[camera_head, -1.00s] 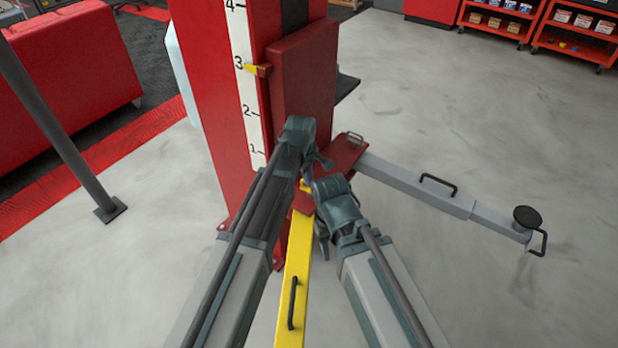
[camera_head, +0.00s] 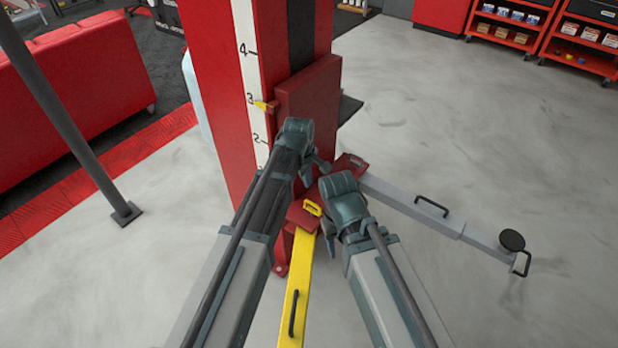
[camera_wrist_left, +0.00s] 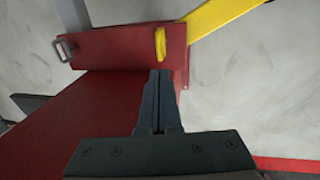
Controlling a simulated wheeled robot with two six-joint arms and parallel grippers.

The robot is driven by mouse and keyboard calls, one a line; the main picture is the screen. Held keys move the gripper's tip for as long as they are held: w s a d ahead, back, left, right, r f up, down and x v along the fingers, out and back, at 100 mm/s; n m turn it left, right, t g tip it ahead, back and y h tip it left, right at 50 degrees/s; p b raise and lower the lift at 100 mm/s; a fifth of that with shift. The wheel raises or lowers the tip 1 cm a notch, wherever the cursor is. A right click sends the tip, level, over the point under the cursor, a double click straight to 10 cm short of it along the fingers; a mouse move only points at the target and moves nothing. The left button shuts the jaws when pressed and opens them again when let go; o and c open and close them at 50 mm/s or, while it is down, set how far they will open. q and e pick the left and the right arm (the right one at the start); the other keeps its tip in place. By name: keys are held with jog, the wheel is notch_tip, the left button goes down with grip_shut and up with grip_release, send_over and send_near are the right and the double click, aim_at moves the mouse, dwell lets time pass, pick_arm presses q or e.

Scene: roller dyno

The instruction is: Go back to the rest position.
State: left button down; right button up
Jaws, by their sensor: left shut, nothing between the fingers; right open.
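My left gripper (camera_head: 316,170) is in front of the red carriage of the lift post, above the red arm bracket. In the left wrist view its two fingers (camera_wrist_left: 158,100) are closed together with nothing between them. A small yellow handle (camera_head: 312,207) sits on the bracket; it also shows beyond the fingertips in the left wrist view (camera_wrist_left: 160,45), apart from them. My right gripper (camera_head: 328,240) points down beside the yellow lift arm (camera_head: 297,290). Its fingers are partly hidden by its own wrist, and it holds nothing that I can see.
The red post (camera_head: 220,100) with a number scale stands close ahead. A grey lift arm (camera_head: 430,215) with a round pad reaches right. Red shelf carts (camera_head: 510,25) are at the back right. Open floor lies right.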

pick_arm(q)
jog(key=shift+r, duration=0.45)
pick_arm(e)
jog(key=shift+r, duration=0.45)
pick_arm(q)
jog(key=s+a+r+m+g+y+p, duration=0.1)
jog(key=s+r+m+p, duration=0.2)
jog(key=s+m, duration=0.4)
jog(key=s+a+r+m+g+y+p, duration=0.1)
jog(key=s+r+m+p, duration=0.2)
jog(key=s+m, duration=0.5)
jog(key=s, duration=0.7)
jog(key=shift+s+a, duration=0.15)
jog(key=shift+a, duration=0.05)
pick_arm(e)
notch_tip(320, 180, up, 6)
jog(key=shift+r, duration=0.1)
